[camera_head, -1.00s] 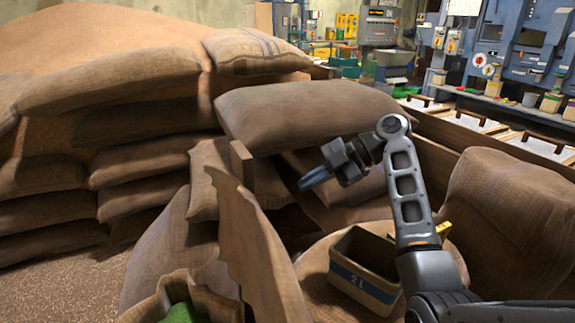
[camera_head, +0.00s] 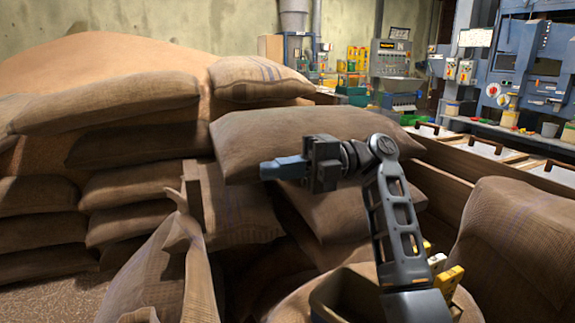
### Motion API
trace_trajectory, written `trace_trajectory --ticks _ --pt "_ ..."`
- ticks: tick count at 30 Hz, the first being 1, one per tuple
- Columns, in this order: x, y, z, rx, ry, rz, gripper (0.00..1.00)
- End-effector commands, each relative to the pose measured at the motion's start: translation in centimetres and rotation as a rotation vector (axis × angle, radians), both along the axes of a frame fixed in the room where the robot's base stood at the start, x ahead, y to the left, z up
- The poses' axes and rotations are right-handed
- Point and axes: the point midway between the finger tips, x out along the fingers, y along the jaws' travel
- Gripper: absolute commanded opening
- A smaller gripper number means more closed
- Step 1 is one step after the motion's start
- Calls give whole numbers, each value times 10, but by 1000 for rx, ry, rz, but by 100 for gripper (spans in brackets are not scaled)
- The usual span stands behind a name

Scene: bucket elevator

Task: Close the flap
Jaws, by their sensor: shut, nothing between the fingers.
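My gripper (camera_head: 270,168) is in the middle of the head view, its blue fingers shut and pointing left. Nothing shows between the fingers. It is in front of a large full sack (camera_head: 300,137), and I cannot tell whether it touches it. No flap can be made out for certain. A raised burlap edge (camera_head: 200,275) stands up from an open sack (camera_head: 145,270) at the lower left, below and left of my gripper. A small wooden upright (camera_head: 194,190) stands behind it.
Stacked full sacks (camera_head: 115,100) fill the left. Another sack (camera_head: 500,235) stands at the right. Blue machines (camera_head: 535,60) and a control cabinet (camera_head: 392,65) stand at the back.

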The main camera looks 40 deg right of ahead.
Motion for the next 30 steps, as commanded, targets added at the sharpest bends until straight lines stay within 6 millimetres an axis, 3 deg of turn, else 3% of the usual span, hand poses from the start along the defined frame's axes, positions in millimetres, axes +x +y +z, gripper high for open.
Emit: trace_trajectory --ticks 9,15,30 --pt "18 59 3 0 3 2 0" --pt "26 82 3 -1 1 0 0" --pt "29 90 1 -1 1 -2 0"
